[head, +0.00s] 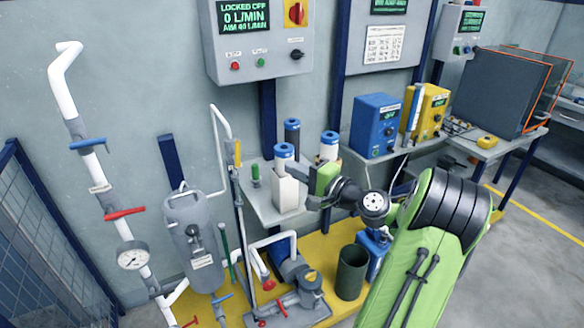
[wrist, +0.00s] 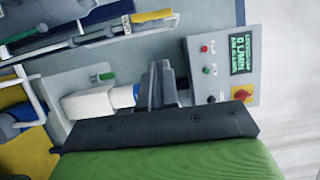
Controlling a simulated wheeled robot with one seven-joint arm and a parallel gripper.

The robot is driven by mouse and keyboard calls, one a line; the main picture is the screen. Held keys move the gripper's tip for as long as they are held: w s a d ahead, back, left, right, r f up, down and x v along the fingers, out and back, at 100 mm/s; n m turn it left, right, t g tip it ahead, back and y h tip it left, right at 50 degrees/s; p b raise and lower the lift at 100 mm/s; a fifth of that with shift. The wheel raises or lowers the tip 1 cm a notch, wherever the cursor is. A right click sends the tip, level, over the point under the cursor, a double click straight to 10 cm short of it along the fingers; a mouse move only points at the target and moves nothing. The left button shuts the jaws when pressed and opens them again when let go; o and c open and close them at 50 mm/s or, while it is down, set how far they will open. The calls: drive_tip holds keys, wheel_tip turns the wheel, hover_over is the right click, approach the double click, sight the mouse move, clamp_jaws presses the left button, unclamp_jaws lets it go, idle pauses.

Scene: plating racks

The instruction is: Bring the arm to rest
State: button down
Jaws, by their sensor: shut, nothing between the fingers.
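My gripper (wrist: 163,88) is shut and empty, its two dark fingers together in the wrist view. In the head view my green arm reaches in from the lower right, and the gripper (head: 300,174) is over the small grey shelf. A white holder (head: 285,193) with a blue-topped cartridge stands by the fingers, partly behind them. It also shows in the wrist view (wrist: 90,103), left of the fingers. I cannot tell whether they touch.
A control box (head: 258,42) reading "LOCKED OFF 0 L/MIN" hangs on the wall. White piping (head: 88,165) and a grey tank (head: 193,240) stand left. A pump (head: 298,285) and dark bin (head: 351,272) are below. Blue (head: 376,125) and yellow (head: 428,112) units sit on the right bench.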

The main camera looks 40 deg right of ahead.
drive_tip(key=shift+w+a, duration=0.1)
drive_tip(key=w+a+n+g+y+p, duration=0.1)
drive_tip(key=w+a+n+g+y, duration=0.2)
drive_tip(key=a+n+g, duration=0.75)
drive_tip(key=s+a+f+n+h+p, duration=0.1)
drive_tip(key=s+a, duration=0.1)
drive_tip(key=a, duration=0.6)
drive_tip(key=s+a+n+p, duration=0.1)
drive_tip(key=s+a, duration=0.2)
drive_tip(key=a, duration=0.4)
drive_tip(key=s+a+r+n+g+h, duration=0.1)
drive_tip(key=s+n, duration=0.1)
drive_tip(key=s, duration=0.7)
drive_tip(key=s+a+r+n+g+h+p, duration=0.1)
drive_tip(key=s+a+n+h, duration=0.1)
drive_tip(key=s, duration=0.7)
drive_tip(key=shift+s+n+h, duration=0.3)
drive_tip(key=shift+n, duration=0.05)
